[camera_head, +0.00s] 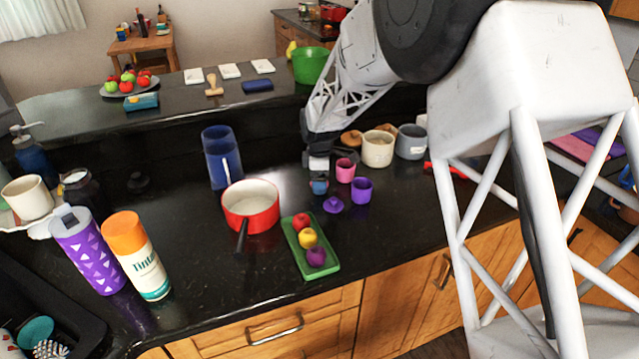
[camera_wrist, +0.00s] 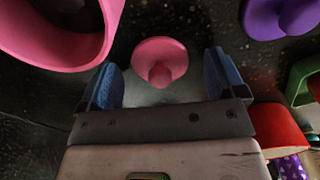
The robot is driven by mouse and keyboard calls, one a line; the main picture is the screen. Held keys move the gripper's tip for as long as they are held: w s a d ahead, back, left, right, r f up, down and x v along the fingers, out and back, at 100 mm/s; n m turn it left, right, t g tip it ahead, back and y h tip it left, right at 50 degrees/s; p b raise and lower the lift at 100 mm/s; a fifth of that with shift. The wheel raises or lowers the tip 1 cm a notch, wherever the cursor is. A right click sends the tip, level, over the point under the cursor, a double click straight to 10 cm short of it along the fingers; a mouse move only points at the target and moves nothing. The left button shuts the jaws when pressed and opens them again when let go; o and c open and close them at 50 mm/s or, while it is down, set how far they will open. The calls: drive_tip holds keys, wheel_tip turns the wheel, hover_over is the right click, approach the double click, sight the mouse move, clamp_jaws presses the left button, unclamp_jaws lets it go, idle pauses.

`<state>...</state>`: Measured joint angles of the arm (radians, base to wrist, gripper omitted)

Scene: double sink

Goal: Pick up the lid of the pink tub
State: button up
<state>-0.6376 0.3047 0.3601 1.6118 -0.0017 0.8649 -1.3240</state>
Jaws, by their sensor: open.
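The pink tub (camera_head: 345,170) stands open on the black counter; it also shows at the upper left of the wrist view (camera_wrist: 80,50). Its lid, a small pink disc with a round knob (camera_wrist: 160,62), lies apart from the tub on the counter in the wrist view. In the head view I cannot make the lid out; my gripper seems to cover it. My gripper (camera_head: 319,184) is low over the counter, just left of the tub. Its blue fingers are open and empty (camera_wrist: 160,82), one on each side of the lid in the picture. Contact cannot be told.
A purple tub (camera_head: 362,190) and a purple lid (camera_head: 333,205) are close by. A green tray (camera_head: 325,270) with toy fruit lies in front, a red pot (camera_head: 252,215) to the left. Beige (camera_head: 378,150) and grey (camera_head: 411,145) canisters stand behind right.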

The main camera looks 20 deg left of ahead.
drive_tip(key=shift+c, duration=0.3)
drive_tip(key=c, duration=0.9)
drive_tip(key=shift+r, duration=0.15)
drive_tip(key=shift+c, duration=0.2)
drive_tip(key=shift+r, duration=0.8)
drive_tip(key=shift+s+d+r, duration=0.1)
drive_tip(key=shift+r, duration=0.8)
drive_tip(key=s+d, duration=0.3)
drive_tip(key=s, duration=0.1)
drive_tip(key=s+d+r, duration=0.1)
drive_tip(key=s+d, duration=0.2)
drive_tip(key=s, duration=0.1)
drive_tip(key=s+d, duration=0.3)
drive_tip(key=s, duration=0.1)
drive_tip(key=shift+s+d+r, duration=0.1)
drive_tip(key=shift+s+r, duration=0.05)
drive_tip(key=shift+s, duration=0.25)
drive_tip(key=shift+w, duration=0.15)
drive_tip(key=w+a+r, duration=0.1)
drive_tip(key=w+r, duration=0.2)
drive_tip(key=w, duration=0.6)
drive_tip(key=w+a+r, duration=0.2)
drive_tip(key=w+r, duration=0.2)
drive_tip(key=w, duration=0.5)
drive_tip(key=shift+w+a+r, duration=0.2)
drive_tip(key=shift+w+r, duration=0.1)
drive_tip(key=shift+w, duration=0.1)
